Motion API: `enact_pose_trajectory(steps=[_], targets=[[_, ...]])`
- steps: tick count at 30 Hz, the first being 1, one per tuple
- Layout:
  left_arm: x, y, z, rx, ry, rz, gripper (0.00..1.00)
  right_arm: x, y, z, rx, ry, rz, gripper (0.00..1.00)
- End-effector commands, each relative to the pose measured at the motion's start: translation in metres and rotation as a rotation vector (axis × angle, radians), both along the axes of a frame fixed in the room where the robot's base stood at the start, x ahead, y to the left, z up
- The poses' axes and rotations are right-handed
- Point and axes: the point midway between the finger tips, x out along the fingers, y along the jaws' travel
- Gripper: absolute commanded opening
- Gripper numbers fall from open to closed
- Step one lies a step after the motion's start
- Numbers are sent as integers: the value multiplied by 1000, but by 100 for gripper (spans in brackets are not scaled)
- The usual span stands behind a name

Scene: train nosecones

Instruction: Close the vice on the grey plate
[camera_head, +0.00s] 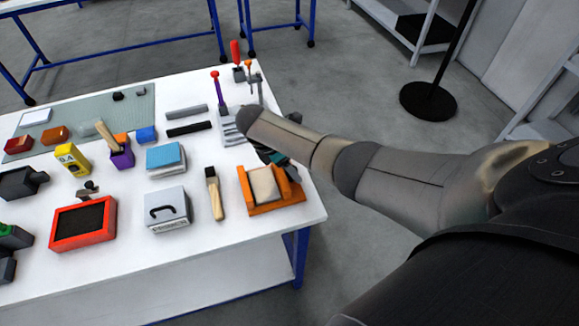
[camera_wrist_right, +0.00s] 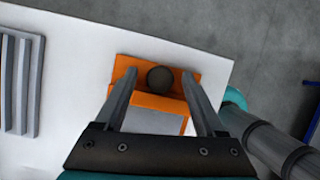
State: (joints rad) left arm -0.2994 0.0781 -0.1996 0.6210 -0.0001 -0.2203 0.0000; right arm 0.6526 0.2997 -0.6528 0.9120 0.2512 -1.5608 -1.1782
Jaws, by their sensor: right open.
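The orange vice (camera_head: 276,208) stands at the right front of the white table, with a pale plate (camera_head: 264,187) between its orange sides. In the right wrist view, the vice (camera_wrist_right: 160,102) has a dark round knob (camera_wrist_right: 160,78), and a pale grey surface, likely the plate (camera_wrist_right: 160,121), shows nearer the wrist. My right gripper (camera_wrist_right: 159,75) is open, with one finger on each side of the knob; contact cannot be told. In the head view my right forearm partly hides this gripper and the far side of the vice. My left gripper is out of view.
A wooden-handled brush (camera_head: 215,193) and a grey box with a black handle (camera_head: 167,209) lie left of the vice. Clamps with red and orange handles (camera_head: 237,55) stand at the back corner. The table's right edge is close to the vice.

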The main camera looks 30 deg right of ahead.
Motion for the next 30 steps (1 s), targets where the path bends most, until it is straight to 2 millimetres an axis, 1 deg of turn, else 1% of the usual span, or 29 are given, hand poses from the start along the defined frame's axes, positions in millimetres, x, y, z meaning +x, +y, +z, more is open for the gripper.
enact_pose_trajectory(steps=[3,22,30], targets=[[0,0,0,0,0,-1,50,0,0,0,0,0,0,72],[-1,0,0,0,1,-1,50,0,0,1,0,1,0,1],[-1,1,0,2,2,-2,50,0,0,1,1,1,-7,0]])
